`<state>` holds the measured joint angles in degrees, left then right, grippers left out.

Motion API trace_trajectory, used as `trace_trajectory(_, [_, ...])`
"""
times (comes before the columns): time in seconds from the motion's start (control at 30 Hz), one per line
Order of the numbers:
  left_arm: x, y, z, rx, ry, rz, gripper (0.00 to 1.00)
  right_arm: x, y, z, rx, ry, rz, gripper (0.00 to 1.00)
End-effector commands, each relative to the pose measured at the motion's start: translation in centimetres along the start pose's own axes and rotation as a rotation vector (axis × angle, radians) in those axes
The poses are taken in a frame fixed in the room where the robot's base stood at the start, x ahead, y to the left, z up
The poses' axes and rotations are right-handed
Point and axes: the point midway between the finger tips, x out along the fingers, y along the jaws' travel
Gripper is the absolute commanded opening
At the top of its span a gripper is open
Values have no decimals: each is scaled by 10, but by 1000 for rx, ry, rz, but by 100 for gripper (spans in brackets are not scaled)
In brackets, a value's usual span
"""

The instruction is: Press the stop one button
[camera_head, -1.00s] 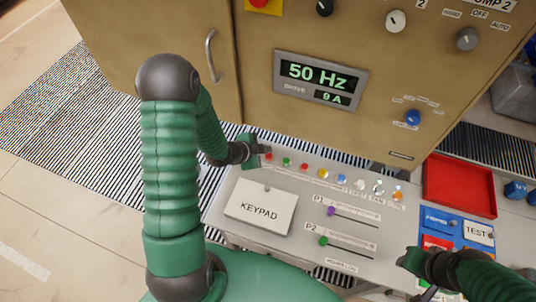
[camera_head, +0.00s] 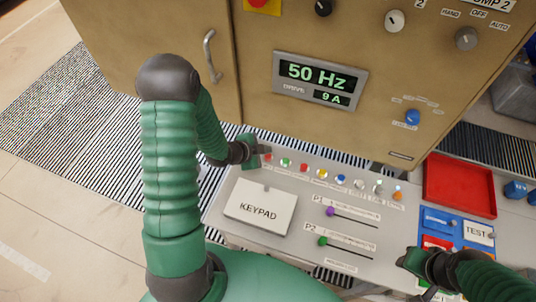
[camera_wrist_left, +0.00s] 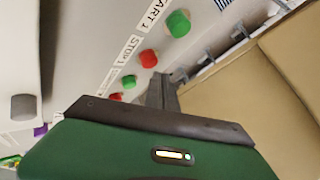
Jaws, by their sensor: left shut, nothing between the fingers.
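The stop one button is a red round cap (camera_wrist_left: 148,59) labelled "STOP 1" in the left wrist view. In the head view it is the leftmost red button (camera_head: 268,156) in the row on the grey console. My left gripper (camera_head: 265,150) is at that end of the row, shut and empty. In the left wrist view its fingertips (camera_wrist_left: 165,88) are close to the red cap; I cannot tell whether they touch it. The green start one button (camera_wrist_left: 178,23) is beside it; the gripper hides it in the head view. My right gripper (camera_head: 405,258) is low at the right; its jaws are unclear.
More coloured buttons, including a green one (camera_head: 286,162), continue to the right. A keypad plate (camera_head: 260,207) and two sliders (camera_head: 345,215) are below them. A beige cabinet (camera_head: 260,80) stands behind the console. A red tray (camera_head: 460,185) lies at the right.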

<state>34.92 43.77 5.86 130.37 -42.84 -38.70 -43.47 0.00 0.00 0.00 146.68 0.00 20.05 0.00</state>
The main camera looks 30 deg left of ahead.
Motion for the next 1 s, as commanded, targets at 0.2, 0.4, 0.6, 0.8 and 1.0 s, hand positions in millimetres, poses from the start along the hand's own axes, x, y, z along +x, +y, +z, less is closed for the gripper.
trace_trajectory(0.2, [0, 0, 0, 0, 0, 0, 0, 0, 0, 0, 0, 0, 0, 36])
trace_trajectory(0.4, [2, 2, 1, 0, 0, 0, 0, 2, 0, 1, 0, 0, 0, 36])
trace_trajectory(0.6, [5, 5, 4, 0, 1, 0, 0, 8, 0, 2, 0, 0, 0, 36])
trace_trajectory(0.8, [4, 4, 3, 0, 0, 0, 0, 7, 0, 2, 0, 0, 0, 36])
trace_trajectory(1.0, [5, 5, 4, 0, 0, 0, 0, 8, 0, 2, 0, 0, 0, 36])
